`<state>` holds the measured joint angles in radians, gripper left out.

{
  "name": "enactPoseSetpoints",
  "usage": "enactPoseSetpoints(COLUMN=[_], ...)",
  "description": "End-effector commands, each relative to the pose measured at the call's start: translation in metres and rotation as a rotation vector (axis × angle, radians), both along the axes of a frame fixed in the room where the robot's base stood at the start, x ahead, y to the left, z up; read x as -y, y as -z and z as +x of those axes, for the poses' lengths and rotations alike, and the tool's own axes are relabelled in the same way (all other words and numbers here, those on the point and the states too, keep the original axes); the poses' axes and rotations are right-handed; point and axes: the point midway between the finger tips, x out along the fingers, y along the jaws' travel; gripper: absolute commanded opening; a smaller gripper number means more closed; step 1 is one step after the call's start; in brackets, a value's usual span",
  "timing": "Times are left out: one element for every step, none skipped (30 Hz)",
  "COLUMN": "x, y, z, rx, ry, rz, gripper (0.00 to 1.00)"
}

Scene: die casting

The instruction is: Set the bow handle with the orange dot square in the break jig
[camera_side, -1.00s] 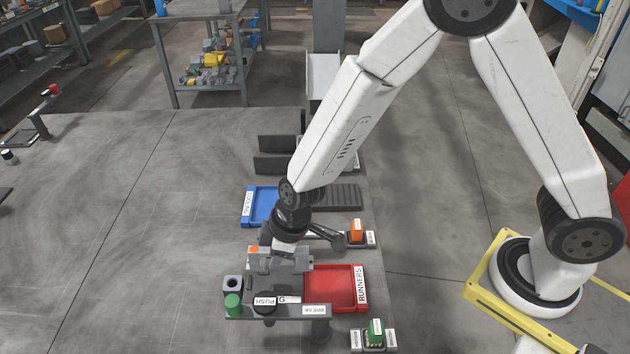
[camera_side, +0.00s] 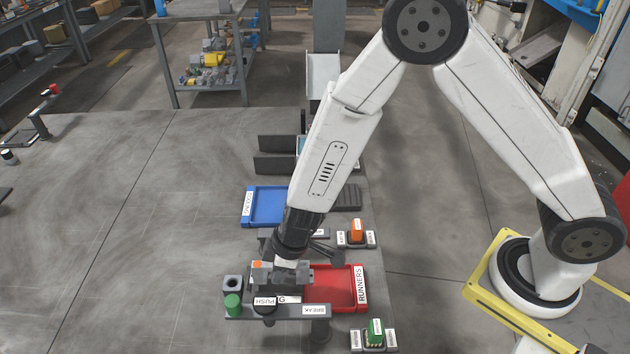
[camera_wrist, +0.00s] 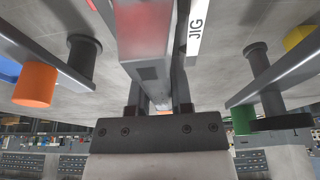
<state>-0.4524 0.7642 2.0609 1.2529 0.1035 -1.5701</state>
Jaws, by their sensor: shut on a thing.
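The bow handle, a grey casting with an orange dot (camera_side: 257,265), is held in my gripper (camera_side: 287,266) just above the break jig (camera_side: 236,311). In the wrist view my gripper (camera_wrist: 158,105) is shut on a grey bar-like part (camera_wrist: 148,72) between its fingers, with a sliver of orange low between them. The jig carries JIG, PUSH and BREAK labels; its JIG label also shows in the wrist view (camera_wrist: 195,30). The handle looks roughly level and lined up along the jig. The casting hides the jig seat, so I cannot tell whether they touch.
The blue cooling tray (camera_side: 249,218) lies farther back. Blocks with orange (camera_side: 357,230) and green (camera_side: 376,331) tops stand at right.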

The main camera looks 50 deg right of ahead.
Motion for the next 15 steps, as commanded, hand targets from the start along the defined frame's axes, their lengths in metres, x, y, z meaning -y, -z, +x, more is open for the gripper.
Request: enactPoseSetpoints(x=[-0.0003,-0.0003,-0.0002,-0.0002,-0.0002,-0.0001,-0.0001,-0.0001,-0.0002,-0.0001,-0.0001,-0.0001,-0.0001,0.0000,0.0000], y=[0.0012,0.0022,0.0033,0.0042,0.0050,0.0060,0.0066,0.0071,0.0077,0.0081,0.0084,0.0087,0.0089,0.0091,0.0092], z=[0.0007,0.0008,0.0008,0.0008,0.0008,0.0007,0.0008,0.0008,0.0009,0.0009,0.0009,0.0009,0.0010,0.0010,0.0010], rx=[0.002,0.002,0.002,0.001,0.001,0.001,0.002,0.002,0.002,0.002,0.002,0.003,0.003,0.003,0.003], ry=[0.001,0.000,0.001,0.000,0.001,0.000,0.002,0.000,0.002,0.001,0.000,0.001,0.001,0.001,0.001], rz=[0.001,0.001,0.001,0.000,0.000,0.000,0.000,-0.001,0.000,-0.001,-0.001,-0.001,-0.001,-0.001,-0.001], gripper=[0.00,0.00,0.00,0.00,0.00,0.00,0.00,0.00,0.00,0.00,0.00,0.00,0.00,0.00,0.00])
